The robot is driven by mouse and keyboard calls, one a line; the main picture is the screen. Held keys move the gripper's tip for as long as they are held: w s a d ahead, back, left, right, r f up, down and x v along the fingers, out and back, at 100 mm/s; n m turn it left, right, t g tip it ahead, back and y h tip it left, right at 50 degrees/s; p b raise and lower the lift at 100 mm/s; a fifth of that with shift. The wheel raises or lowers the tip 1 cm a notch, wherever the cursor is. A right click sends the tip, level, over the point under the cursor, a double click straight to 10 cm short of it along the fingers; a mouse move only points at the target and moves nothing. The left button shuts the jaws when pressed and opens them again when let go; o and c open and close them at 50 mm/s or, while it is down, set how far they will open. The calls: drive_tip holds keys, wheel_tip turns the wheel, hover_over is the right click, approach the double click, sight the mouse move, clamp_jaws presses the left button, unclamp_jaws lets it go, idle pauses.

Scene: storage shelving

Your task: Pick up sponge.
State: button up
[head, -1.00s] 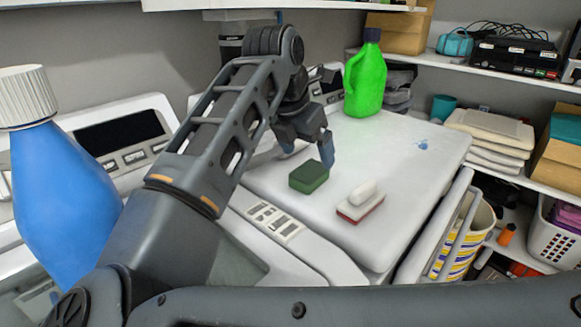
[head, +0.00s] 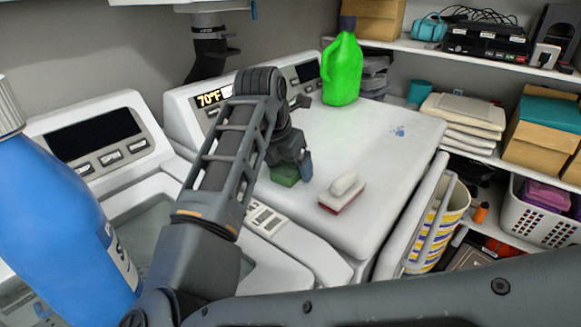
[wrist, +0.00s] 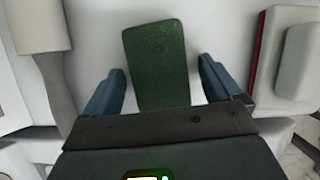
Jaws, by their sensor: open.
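The green sponge (head: 284,174) lies on the white top of the washer-like appliance (head: 385,160), partly hidden behind my gripper in the head view. In the wrist view the sponge (wrist: 157,62) sits between and ahead of my open fingers, with its near end reaching between the fingertips. My gripper (wrist: 160,90) has a blue finger on each side of the sponge, with a gap on both sides. In the head view my gripper (head: 292,165) is low over the sponge. Whether the fingers touch the surface cannot be told.
A white brush with a red base (head: 343,192) lies just right of the sponge. A green jug (head: 342,72) stands at the back of the appliance. A large blue bottle (head: 55,210) stands at the left.

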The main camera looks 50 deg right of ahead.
sight(287, 165)
drive_tip(key=c, duration=1)
drive_tip(key=shift+c, duration=0.2)
drive_tip(key=shift+r, duration=0.1)
drive_tip(key=shift+r, duration=0.45)
wheel_tip(287, 165, up, 3)
drive_tip(key=shift+f+b, duration=0.15)
drive_tip(key=shift+b, duration=0.3)
drive_tip(key=s+d+r+b, duration=0.1)
drive_tip(key=s+d+r, duration=0.2)
drive_tip(key=s+d, duration=0.1)
drive_tip(key=s+d+r, duration=0.4)
drive_tip(key=shift+d+r+b, duration=0.15)
drive_tip(key=shift+d+b, duration=0.05)
drive_tip(key=shift+b, duration=0.2)
